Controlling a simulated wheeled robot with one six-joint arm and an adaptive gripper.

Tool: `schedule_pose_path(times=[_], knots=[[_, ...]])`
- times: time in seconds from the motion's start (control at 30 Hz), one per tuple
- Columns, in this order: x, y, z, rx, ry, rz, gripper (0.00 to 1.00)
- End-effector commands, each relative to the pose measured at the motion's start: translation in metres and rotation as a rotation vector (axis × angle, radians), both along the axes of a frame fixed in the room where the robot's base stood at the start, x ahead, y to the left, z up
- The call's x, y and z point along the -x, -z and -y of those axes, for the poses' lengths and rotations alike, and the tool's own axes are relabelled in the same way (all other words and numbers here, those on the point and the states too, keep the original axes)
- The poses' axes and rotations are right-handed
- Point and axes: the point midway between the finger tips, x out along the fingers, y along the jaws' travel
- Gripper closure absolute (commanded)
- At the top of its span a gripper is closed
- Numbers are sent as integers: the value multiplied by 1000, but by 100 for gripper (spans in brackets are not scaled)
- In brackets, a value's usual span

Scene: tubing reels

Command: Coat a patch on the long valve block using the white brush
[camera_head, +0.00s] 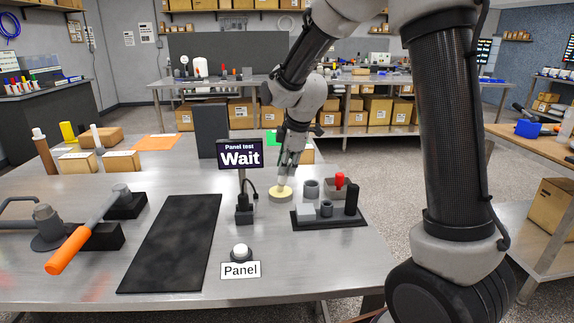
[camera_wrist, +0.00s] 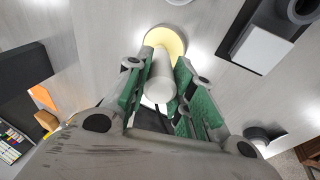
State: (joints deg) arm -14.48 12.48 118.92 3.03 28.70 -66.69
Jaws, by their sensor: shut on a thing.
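My gripper (camera_head: 287,165) is shut on a white round-handled tool, which looks like the white brush (camera_head: 284,183). In the wrist view the brush (camera_wrist: 161,78) sits between the green finger pads of my gripper (camera_wrist: 162,88). Its far end meets or hovers just over a pale yellow round dish (camera_head: 280,192), also in the wrist view (camera_wrist: 176,38); I cannot tell if they touch. The brush tip is hidden. A dark base with several fittings (camera_head: 328,222) stands right of the dish. I cannot tell for sure whether it is the long valve block.
A "Wait" sign (camera_head: 240,155) stands close left of the gripper, with a Panel button (camera_head: 240,251) in front. A dark mat (camera_head: 172,245) and an orange-handled tool (camera_head: 83,235) lie left. Tan blocks (camera_head: 122,162) stand at the back left. The front right of the table is clear.

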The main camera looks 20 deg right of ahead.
Motion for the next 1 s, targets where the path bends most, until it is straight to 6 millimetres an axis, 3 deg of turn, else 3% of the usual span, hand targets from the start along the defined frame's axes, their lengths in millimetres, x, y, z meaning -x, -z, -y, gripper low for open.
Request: schedule_pose_path(times=[0.47, 1.0], knots=[[1, -1, 0, 0, 0, -3, 100], [0, -49, 0, 0, 0, 1, 100]])
